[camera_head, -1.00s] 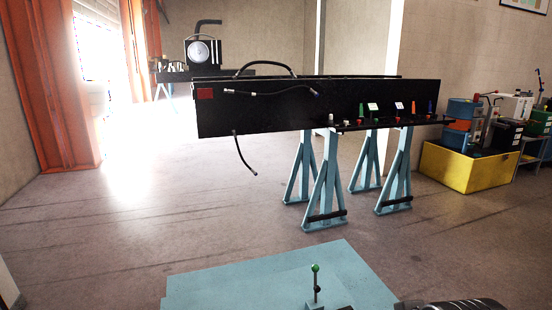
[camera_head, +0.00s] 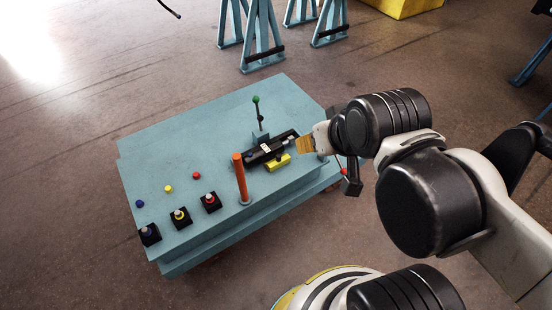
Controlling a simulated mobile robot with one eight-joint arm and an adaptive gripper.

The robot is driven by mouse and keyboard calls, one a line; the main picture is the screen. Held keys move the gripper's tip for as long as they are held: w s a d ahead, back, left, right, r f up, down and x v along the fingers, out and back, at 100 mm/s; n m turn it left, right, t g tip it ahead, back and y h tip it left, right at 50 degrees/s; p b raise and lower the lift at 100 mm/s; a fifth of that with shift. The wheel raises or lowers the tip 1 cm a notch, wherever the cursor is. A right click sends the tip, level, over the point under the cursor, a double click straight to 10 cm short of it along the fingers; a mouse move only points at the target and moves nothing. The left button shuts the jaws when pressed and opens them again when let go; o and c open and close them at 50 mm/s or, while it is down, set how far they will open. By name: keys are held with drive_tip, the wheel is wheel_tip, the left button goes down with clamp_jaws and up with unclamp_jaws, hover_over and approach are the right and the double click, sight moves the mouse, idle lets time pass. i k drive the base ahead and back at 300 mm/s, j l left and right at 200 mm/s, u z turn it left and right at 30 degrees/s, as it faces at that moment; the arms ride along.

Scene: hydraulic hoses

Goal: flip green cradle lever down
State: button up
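The green lever (camera_head: 255,100) stands upright on a black shaft, with its green ball at the top. It rises from the back of a dark cradle (camera_head: 262,156) on the blue bench. A dark and silver cylindrical part (camera_head: 284,144) lies in the cradle, and a yellow block (camera_head: 279,162) sits at its front. My gripper (camera_head: 306,145) is at the end of my arm, right of the cradle and apart from the green ball. The gripper is seen from the side, partly hidden by my wrist, so its opening is unclear.
The blue bench (camera_head: 180,140) has an upright orange post (camera_head: 241,178) in front of the cradle. Several coloured knobs and dark blocks line its left front. The bench's back left is clear. Blue trestles (camera_head: 262,40) and a yellow container stand beyond on the floor.

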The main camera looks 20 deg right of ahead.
sight(256, 99)
drive_tip(key=i+j+z, duration=0.1)
drive_tip(key=z, duration=0.25)
drive_tip(key=i+j+z, duration=0.2)
drive_tip(key=z, duration=0.15)
drive_tip(key=i+j+z, duration=0.2)
drive_tip(key=z, duration=0.15)
